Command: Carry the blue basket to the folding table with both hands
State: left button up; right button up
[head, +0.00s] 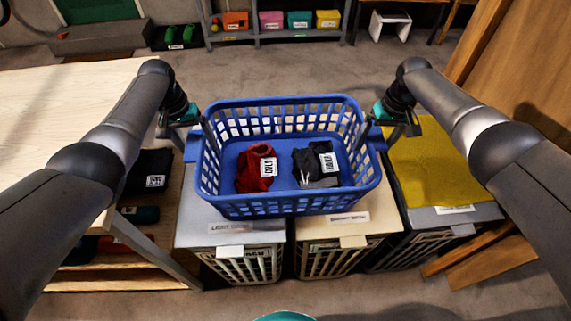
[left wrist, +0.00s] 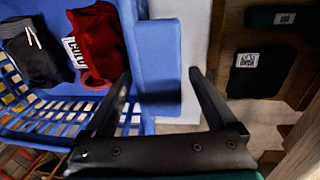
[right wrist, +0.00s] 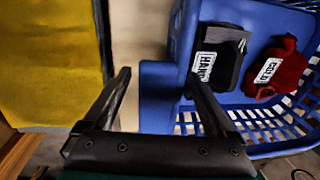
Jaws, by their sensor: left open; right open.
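The blue basket (head: 290,209) stands upright across the lids of the hampers, holding a red garment (head: 257,168) and a dark garment (head: 316,163), both with white labels. My left gripper (head: 190,128) is open at the basket's left side; in the left wrist view the blue side handle (left wrist: 158,70) shows between its fingers. My right gripper (head: 386,128) is open at the right side; in the right wrist view the other handle (right wrist: 158,92) shows between its fingers. A pale wooden tabletop (head: 60,100) is at the left; I cannot tell whether it is the folding table.
Several slatted hampers (head: 243,262) stand under the basket; a yellow cloth (head: 432,165) covers the right one. A shelf at the back holds coloured bins (head: 271,20). A wooden panel (head: 520,75) stands at the right. The grey floor (head: 300,67) behind the basket is clear.

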pick_arm(q)
jog(key=shift+f, duration=0.25)
pick_arm(e)
jog(key=shift+f, duration=0.25)
pick_arm(q)
grip_shut()
pick_arm(e)
grip_shut()
jog(key=shift+r, duration=0.1)
dwell(0.3)
